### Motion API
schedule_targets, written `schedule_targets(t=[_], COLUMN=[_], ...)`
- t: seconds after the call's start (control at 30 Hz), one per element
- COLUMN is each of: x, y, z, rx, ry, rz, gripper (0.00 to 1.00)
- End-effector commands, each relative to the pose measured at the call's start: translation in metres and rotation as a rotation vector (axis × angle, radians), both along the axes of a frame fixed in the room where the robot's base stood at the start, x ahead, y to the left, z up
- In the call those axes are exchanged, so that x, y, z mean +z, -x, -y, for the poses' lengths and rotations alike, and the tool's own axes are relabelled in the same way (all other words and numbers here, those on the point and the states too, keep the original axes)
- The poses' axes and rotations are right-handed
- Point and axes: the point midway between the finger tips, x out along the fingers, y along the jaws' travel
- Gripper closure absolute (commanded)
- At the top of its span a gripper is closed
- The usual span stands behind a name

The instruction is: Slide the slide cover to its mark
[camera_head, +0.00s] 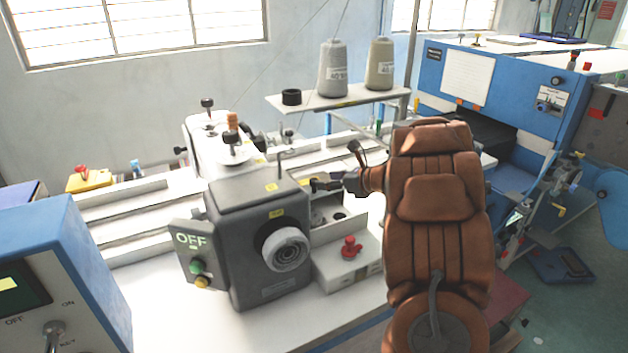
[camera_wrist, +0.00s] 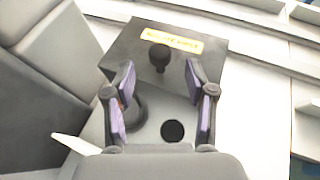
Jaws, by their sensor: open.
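In the wrist view, a dark grey plate (camera_wrist: 200,62), apparently the slide cover, bears a yellow label (camera_wrist: 172,40) and an upright black knob (camera_wrist: 159,57). The label's print is too small to read. My gripper (camera_wrist: 160,72) is open, its purple-padded fingers on either side of the knob line with gaps to both. In the head view my gripper (camera_head: 318,185) is beside the grey sewing machine head (camera_head: 255,215), over the white bed; the knob cannot be made out there. Two dark round openings lie on the grey surface below the plate. I cannot make out a mark.
A red knob (camera_head: 350,247) stands on a white block in front of my gripper. Thread cones (camera_head: 333,68) stand on a shelf behind. White rails run behind the plate.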

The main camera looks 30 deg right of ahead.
Motion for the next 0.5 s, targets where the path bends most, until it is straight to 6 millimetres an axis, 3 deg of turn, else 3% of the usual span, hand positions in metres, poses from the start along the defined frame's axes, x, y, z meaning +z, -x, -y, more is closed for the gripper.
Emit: schedule_targets(t=[0.2,0.5], x=[-0.01,-0.022], y=[-0.027,-0.051], z=[-0.01,-0.018], rx=[0.003,0.001], ry=[-0.005,-0.005], rz=[-0.003,-0.002], gripper=[0.44,0.44])
